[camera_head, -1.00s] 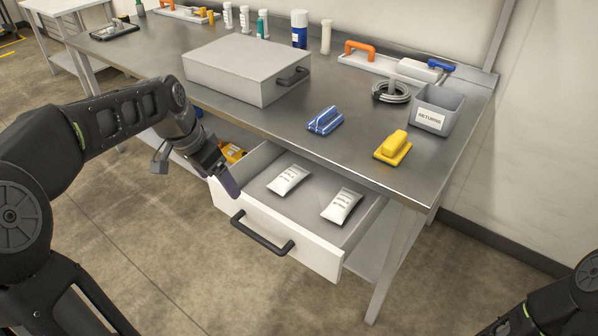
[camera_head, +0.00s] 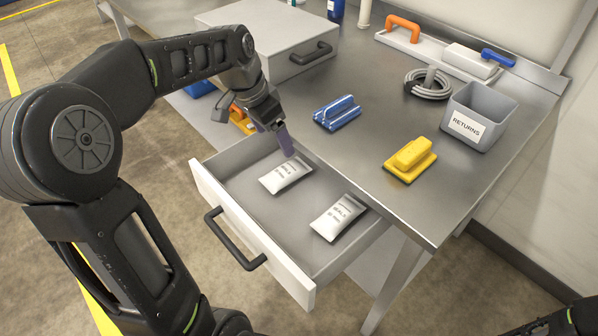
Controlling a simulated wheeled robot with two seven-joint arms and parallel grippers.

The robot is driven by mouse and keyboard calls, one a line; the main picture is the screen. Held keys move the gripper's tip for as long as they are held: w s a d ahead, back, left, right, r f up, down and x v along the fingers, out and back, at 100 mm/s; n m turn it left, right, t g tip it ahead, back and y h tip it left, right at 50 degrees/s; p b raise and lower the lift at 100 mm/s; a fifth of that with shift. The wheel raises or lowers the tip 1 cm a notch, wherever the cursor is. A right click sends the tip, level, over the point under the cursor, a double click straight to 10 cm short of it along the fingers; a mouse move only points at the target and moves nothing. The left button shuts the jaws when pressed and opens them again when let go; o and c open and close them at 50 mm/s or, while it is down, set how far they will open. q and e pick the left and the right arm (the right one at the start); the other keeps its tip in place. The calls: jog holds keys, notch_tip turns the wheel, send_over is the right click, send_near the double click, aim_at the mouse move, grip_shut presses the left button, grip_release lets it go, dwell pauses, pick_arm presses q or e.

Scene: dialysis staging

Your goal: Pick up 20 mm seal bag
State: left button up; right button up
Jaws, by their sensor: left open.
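Two white seal bags lie flat in the open drawer (camera_head: 238,202). One bag (camera_head: 286,175) is toward the back left, the other bag (camera_head: 338,217) toward the front right. Both carry dark print; I cannot read which size is which, though the right one seems to begin with "SEAL". My left gripper (camera_head: 278,143) is over the back left part of the drawer, its purple fingers pointing down just behind the left bag. It is open and holds nothing visible. One finger partly hides the other. Of my right arm only a dark piece shows at the bottom right corner; its gripper cannot be made out.
On the bench (camera_head: 385,120) are a grey case (camera_head: 262,35), a blue brush (camera_head: 337,113), a yellow brush (camera_head: 410,160), a coiled cable (camera_head: 428,85) and a grey RETURNS bin (camera_head: 478,115). The drawer's black handle (camera_head: 235,240) sticks out in front. The bench edge overhangs the drawer's back.

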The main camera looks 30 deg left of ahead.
pick_arm(q)
jog(key=b, duration=0.6)
send_over(284, 171)
jog(key=s, duration=0.2)
jog(key=f, duration=0.6)
jog(key=shift+a+f, duration=0.25)
jog(key=shift+a, duration=0.1)
jog(key=shift+r, duration=0.1)
jog(key=shift+x, duration=1.3)
jog(key=b+x, duration=0.1)
jog(key=x, duration=0.4)
jog(key=shift+a, duration=0.1)
